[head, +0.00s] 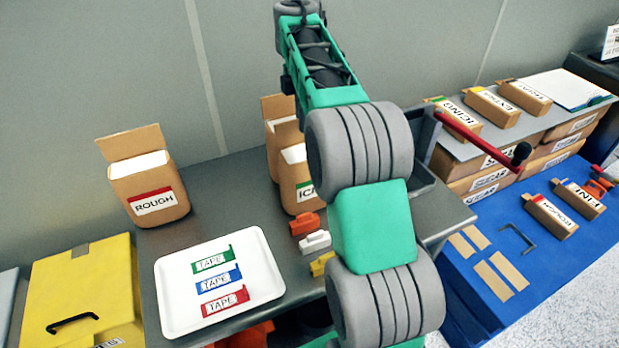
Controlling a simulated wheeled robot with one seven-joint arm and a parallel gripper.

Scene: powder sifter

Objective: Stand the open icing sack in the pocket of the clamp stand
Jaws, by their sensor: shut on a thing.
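An open brown sack (293,188) stands on the grey table just left of my arm. My arm rises through the middle of the head view and runs out at the top edge. My gripper and anything in it are not visible. I cannot make out the clamp stand or its pocket.
An open ROUGH sack (150,192) and a white tray (262,262) with several tape pieces stand on the grey table (200,225). A red lever with a black knob (522,151) juts out right of my arm.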

